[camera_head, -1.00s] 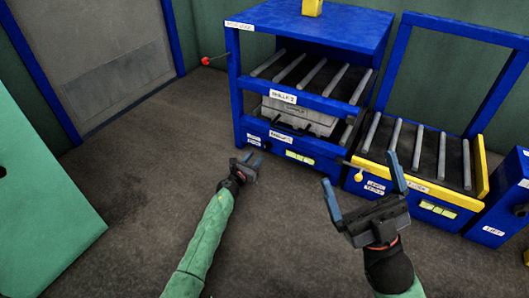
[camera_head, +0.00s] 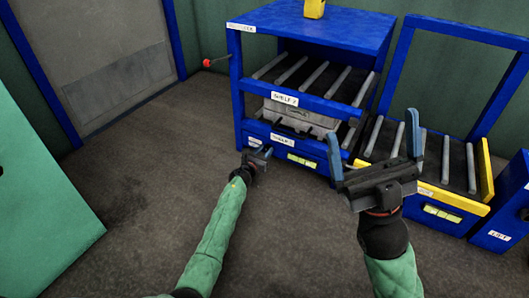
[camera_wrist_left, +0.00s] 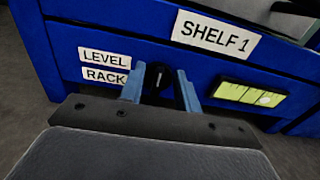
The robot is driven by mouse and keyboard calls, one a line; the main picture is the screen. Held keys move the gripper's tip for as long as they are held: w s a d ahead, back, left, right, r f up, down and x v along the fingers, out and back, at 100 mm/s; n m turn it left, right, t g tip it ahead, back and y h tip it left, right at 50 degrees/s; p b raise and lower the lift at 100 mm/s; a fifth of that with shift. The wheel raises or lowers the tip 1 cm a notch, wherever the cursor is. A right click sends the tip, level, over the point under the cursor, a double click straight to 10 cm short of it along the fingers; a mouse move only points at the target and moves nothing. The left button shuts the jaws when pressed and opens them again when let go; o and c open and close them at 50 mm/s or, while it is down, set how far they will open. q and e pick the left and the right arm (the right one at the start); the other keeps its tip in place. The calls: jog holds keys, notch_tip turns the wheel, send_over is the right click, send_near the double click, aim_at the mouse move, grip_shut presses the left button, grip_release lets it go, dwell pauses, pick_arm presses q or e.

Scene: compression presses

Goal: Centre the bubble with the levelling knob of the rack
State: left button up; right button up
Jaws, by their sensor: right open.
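The blue rack (camera_head: 345,27) stands at centre in the head view. Its black levelling knob (camera_wrist_left: 157,77) is on the lower front, beside the LEVEL RACK labels (camera_wrist_left: 105,66) in the left wrist view. My left gripper (camera_head: 258,152) is at this front. Its two blue fingers stand on either side of the knob, apart, with a narrow gap visible. The yellow-green level vial (camera_wrist_left: 235,93) is right of the knob; its pale bubble (camera_wrist_left: 265,99) sits right of the middle. My right gripper (camera_head: 374,128) is open and empty, raised in front of the rack's right side.
A grey mould (camera_head: 300,117) lies on the rack's lower shelf. A yellow-trimmed roller table (camera_head: 455,200) with its own vial (camera_head: 442,213) stands right of the rack. A red-knobbed lever (camera_head: 207,63) sticks out at the rack's left. The floor in front is clear.

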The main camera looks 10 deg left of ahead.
pick_arm(q)
jog(key=shift+c, duration=0.4)
grip_shut()
jog(key=shift+r+n, duration=0.1)
jog(key=shift+n, duration=0.2)
